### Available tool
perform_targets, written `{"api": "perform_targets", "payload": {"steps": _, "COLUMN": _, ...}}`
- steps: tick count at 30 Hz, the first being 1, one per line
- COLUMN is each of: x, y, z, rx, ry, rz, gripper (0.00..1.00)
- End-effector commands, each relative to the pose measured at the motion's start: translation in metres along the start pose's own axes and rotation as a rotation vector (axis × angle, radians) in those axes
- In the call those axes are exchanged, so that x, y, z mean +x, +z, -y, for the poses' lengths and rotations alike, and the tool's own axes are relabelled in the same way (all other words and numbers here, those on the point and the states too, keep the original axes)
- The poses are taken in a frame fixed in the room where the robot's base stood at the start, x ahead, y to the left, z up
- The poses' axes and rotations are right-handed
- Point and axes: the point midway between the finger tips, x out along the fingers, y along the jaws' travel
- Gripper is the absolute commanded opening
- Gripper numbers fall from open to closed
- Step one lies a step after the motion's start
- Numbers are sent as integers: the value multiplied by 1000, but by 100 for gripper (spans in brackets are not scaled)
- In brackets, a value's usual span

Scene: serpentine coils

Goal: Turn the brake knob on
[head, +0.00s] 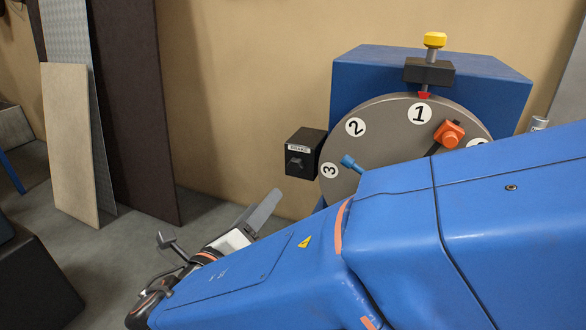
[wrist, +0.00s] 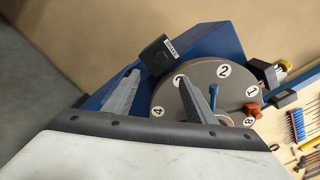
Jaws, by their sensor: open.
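The brake knob (head: 295,163) is a small dark knob on the front of a black box (head: 305,150) with a white label above it. The box is fixed at the left side of the blue machine and also shows in the wrist view (wrist: 157,56), where I cannot make out the knob clearly. My gripper (head: 262,212) is below and left of the box in the head view; only one grey finger shows clearly there. In the wrist view my gripper (wrist: 162,78) has its two grey fingers spread apart with nothing between them. The box lies beyond the fingertips, apart from them.
A grey numbered disc (head: 385,125) with a blue handle (head: 351,164) and an orange knob (head: 449,134) is on the blue housing (head: 365,72). A yellow-topped plunger (head: 434,41) stands above it. Boards (head: 70,140) lean on the wall. Tools (wrist: 300,128) hang at right.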

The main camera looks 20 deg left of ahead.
Motion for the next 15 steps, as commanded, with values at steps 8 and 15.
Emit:
{"api": "perform_targets", "payload": {"steps": 8, "x": 46, "y": -1, "z": 1, "rx": 0, "ry": -3, "rz": -4, "gripper": 50}}
{"api": "perform_targets", "payload": {"steps": 15, "x": 87, "y": -2, "z": 1, "rx": 1, "ry": -3, "rz": -5, "gripper": 50}}
